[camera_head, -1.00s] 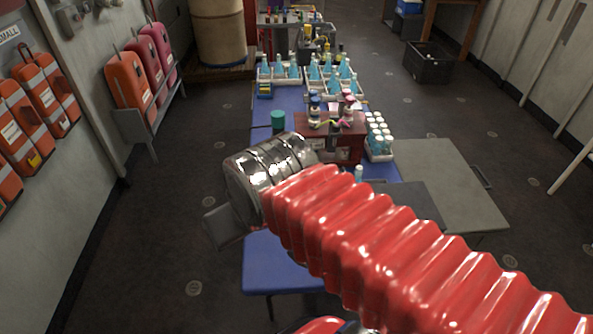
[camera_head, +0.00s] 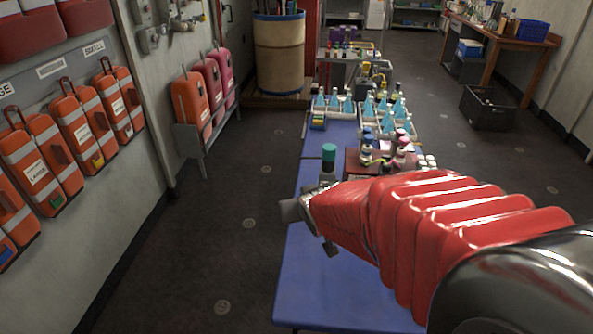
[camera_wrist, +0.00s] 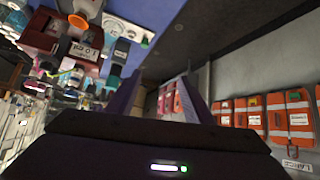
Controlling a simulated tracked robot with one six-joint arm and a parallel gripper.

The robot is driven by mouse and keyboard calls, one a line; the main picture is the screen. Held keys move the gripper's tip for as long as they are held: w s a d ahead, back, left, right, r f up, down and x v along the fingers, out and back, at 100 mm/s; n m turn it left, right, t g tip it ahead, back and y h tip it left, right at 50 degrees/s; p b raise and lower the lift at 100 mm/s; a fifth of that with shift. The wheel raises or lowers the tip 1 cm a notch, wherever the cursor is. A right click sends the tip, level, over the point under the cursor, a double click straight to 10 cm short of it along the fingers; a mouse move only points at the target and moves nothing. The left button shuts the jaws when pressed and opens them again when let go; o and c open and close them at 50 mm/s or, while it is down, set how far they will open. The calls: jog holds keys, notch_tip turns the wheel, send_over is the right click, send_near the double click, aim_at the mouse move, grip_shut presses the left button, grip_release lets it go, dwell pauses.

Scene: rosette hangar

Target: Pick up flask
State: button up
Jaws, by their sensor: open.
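Several blue conical flasks stand in white trays on the blue table in the head view, among them a flask (camera_head: 347,104) in the left tray and a flask (camera_head: 388,121) in the right tray. My gripper (camera_head: 311,227) is over the near left part of the table, well short of the flasks, and partly hidden by the red arm sleeve. In the wrist view its two dark fingers (camera_wrist: 161,99) stand apart with nothing seen between them. Which flask is meant cannot be told.
A dark red box (camera_head: 357,163) with bottles stands on the blue table (camera_head: 330,288), with a green-capped item (camera_head: 329,152) left of it. Orange cases (camera_head: 76,127) line the left wall. The floor left of the table is clear. A black crate (camera_head: 488,107) sits at right.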

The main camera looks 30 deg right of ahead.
jog(key=w+d+f+m+t+h, duration=0.2)
jog(key=d+f+t+h, duration=0.1)
jog(key=d+f, duration=0.9)
jog(key=d, duration=0.4)
jog(key=shift+d+f+m+h, duration=0.25)
jog(key=shift+f+m+h, duration=0.05)
jog(key=shift+m+h, duration=0.1)
